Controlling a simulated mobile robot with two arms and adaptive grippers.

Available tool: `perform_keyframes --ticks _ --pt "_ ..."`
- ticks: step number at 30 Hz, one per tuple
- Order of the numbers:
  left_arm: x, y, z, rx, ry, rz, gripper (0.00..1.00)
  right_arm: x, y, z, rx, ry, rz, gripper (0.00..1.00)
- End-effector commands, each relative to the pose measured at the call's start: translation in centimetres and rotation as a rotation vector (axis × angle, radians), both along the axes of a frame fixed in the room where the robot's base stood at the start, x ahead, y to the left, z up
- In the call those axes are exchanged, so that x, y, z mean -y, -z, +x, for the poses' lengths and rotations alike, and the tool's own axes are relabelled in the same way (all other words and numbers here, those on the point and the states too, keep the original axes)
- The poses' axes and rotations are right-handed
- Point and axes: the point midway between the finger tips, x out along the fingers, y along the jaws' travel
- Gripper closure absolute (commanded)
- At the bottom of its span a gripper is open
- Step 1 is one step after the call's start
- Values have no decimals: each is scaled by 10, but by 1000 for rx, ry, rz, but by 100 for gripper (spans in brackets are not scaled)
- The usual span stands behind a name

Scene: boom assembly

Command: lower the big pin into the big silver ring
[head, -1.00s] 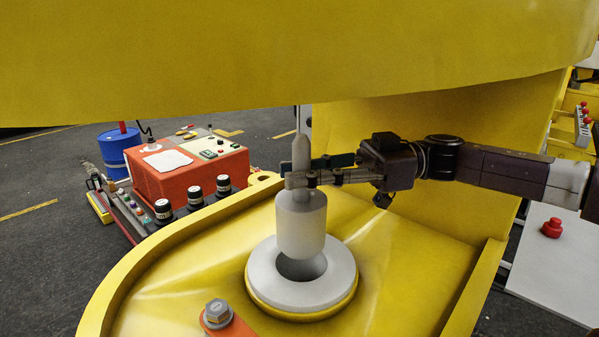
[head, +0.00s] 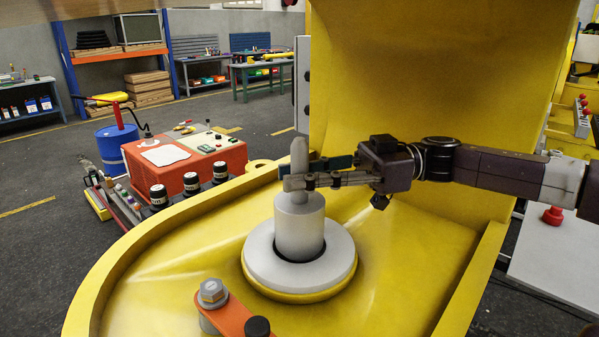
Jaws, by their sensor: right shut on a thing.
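The big pin (head: 299,228) is a grey cylinder with a narrower knob on top. It stands upright with its lower end inside the hole of the big silver ring (head: 262,265). A dark gap shows around the pin at the front of the hole. The ring lies on a round yellow boss on the yellow boom part (head: 400,262). My right gripper (head: 295,180) comes in from the right and is shut on the pin's narrow top. The pin's lowest end is hidden in the ring. My left gripper is not in view.
An orange link with a bolt (head: 212,293) lies in front of the ring. A yellow wall (head: 430,90) rises behind my right arm. An orange control box (head: 185,165) and black-capped jars stand beyond the left rim. Shelves and workbenches stand far back.

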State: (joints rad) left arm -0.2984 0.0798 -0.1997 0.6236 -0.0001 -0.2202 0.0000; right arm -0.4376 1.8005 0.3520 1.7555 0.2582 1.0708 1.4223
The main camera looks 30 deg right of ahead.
Motion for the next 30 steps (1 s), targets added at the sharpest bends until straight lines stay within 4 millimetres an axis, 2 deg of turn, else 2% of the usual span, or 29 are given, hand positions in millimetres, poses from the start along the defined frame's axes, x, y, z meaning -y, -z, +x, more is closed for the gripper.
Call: perform_keyframes --ticks 30 --pt "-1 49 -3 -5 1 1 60 0 59 0 4 -1 4 100"
